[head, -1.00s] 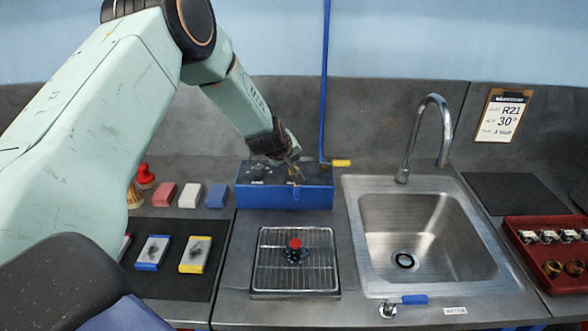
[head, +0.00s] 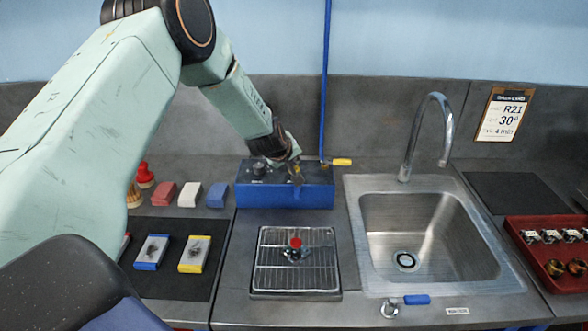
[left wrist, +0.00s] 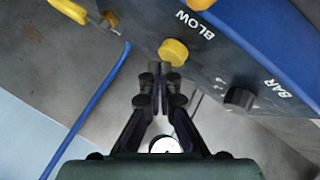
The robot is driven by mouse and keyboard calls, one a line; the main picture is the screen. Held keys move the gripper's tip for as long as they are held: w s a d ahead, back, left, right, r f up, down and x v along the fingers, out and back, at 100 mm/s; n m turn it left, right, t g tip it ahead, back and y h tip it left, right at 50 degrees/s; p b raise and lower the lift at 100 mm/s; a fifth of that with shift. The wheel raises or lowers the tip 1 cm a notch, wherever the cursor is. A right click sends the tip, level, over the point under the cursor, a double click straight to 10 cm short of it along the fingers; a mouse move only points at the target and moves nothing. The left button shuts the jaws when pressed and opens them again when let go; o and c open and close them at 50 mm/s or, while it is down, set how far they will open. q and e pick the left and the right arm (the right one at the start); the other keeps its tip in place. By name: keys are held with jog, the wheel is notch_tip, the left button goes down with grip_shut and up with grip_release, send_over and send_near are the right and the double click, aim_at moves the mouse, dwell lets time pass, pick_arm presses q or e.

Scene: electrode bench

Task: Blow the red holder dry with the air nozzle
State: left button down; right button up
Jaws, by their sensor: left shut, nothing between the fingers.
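The red-topped holder (head: 295,244) stands on a wire rack (head: 268,282) in the middle of the bench. The yellow-ended air nozzle (head: 342,162) is at the back, by the foot of a blue hose (head: 324,90). It also shows at the top left of the left wrist view (left wrist: 68,10). A blue box (head: 285,196) carries a yellow button (left wrist: 173,52) beside the word BLOW and a black knob (left wrist: 239,98) marked BAR. My left gripper (head: 298,174) is shut and empty over the box. Its tips are close to the button; contact is unclear. My right gripper is not in view.
A steel sink (head: 420,235) with a tall tap (head: 447,130) is right of the rack. A red tray (head: 528,258) with small parts is at the far right. A dark mat (head: 180,286) with two blocks and several coloured blocks lie left. A blue-handled valve (head: 416,300) is at the front.

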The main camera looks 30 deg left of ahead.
pick_arm(q)
jog(key=shift+s, duration=0.1)
dwell(0.3)
jog(key=shift+f+b, duration=0.7)
dwell(0.5)
dwell(0.3)
jog(key=shift+r+p, duration=1.05)
jog(key=shift+r, duration=0.05)
jog(key=shift+w+r+p, duration=0.2)
jog(key=shift+r+p, duration=0.35)
jog(key=shift+r, duration=0.05)
notch_tip(320, 180, up, 4)
jog(key=p, duration=0.3)
jog(key=shift+s+p, duration=0.1)
jog(key=shift+p, duration=0.25)
